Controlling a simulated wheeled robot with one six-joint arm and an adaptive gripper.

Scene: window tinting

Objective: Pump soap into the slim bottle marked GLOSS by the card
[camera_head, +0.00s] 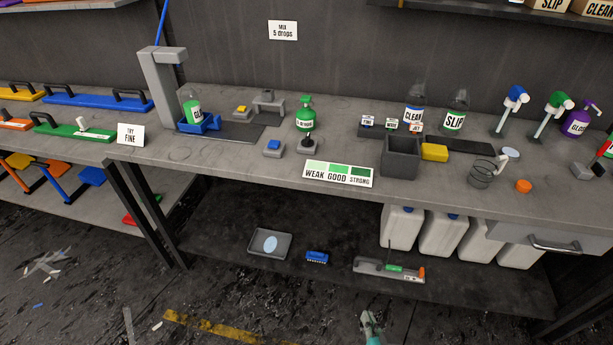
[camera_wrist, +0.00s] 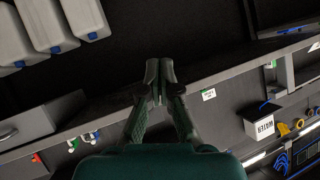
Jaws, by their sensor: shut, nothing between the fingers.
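A clear bottle (camera_head: 190,101) with a green label reading "GL", the rest hidden, stands in a blue holder (camera_head: 207,124) beneath a grey upright frame (camera_head: 162,80). A purple bottle (camera_head: 577,122) with a label that seems to start "GLO" stands at the far right of the bench. A green bottle (camera_head: 305,116) with a green top stands mid-bench, its label too small to read. A wall card (camera_head: 283,30) reads "MIX 5 drops". My gripper (camera_head: 368,317) is low in front of the bench, away from all the bottles. In the wrist view its fingers (camera_wrist: 160,82) are together and empty.
Clear bottles marked CLEAR (camera_head: 413,115) and SLIP (camera_head: 454,122) stand at the back. A WEAK/GOOD/STRONG strip (camera_head: 338,174) is at the front edge. White jugs (camera_head: 443,233) stand below.

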